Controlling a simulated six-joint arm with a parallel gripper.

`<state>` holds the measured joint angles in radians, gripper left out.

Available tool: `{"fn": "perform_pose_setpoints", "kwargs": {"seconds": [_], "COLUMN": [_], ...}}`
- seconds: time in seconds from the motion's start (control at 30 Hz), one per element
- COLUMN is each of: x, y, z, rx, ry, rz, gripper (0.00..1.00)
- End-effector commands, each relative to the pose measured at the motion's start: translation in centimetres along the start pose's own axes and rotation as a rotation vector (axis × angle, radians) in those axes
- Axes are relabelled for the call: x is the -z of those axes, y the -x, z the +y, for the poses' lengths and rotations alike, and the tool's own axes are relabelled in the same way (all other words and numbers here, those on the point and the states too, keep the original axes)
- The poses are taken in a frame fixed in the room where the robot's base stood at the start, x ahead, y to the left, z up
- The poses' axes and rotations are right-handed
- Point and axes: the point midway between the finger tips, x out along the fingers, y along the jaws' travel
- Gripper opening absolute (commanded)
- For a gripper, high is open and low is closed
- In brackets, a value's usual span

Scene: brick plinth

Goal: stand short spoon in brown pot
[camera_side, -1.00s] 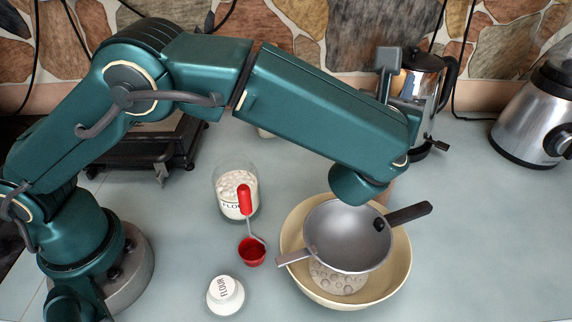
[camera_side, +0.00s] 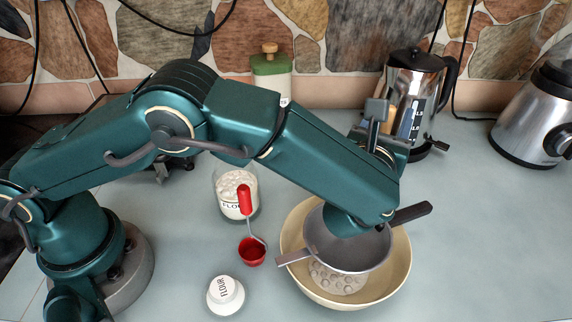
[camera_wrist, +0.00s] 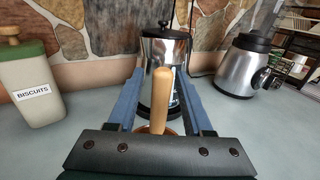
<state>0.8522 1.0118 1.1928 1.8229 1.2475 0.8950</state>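A wooden spoon handle (camera_wrist: 160,98) stands nearly upright in the middle of the wrist view, its bowl end out of sight. The rim of a brown pot (camera_wrist: 147,131) shows low behind the handle, mostly hidden by my gripper housing. My gripper (camera_wrist: 160,78) has its two blue-grey fingers apart, one on each side of the handle, with a visible gap on both sides. I cannot tell how deep the spoon sits in the pot.
A metal coffee maker (camera_side: 415,95) stands just behind. A cream bowl (camera_side: 291,240) with a grey sieve (camera_side: 345,255) is in front, under my wrist. A flour jar (camera_side: 236,190), red scoop (camera_side: 252,251), biscuit canister (camera_wrist: 32,85) and blender (camera_side: 535,120) stand around.

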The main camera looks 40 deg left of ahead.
Motion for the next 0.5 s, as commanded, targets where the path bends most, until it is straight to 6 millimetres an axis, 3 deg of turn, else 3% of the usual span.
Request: {"fn": "perform_pose_setpoints", "kwargs": {"seconds": [0.33,0.5], "x": [-0.5,-0.4], "y": [0.0,2.6], "z": [0.0,-0.1], "rx": [0.000,0.004], "ry": [0.002,-0.002], "rz": [-0.001,0.000], "gripper": [0.49,0.49]}}
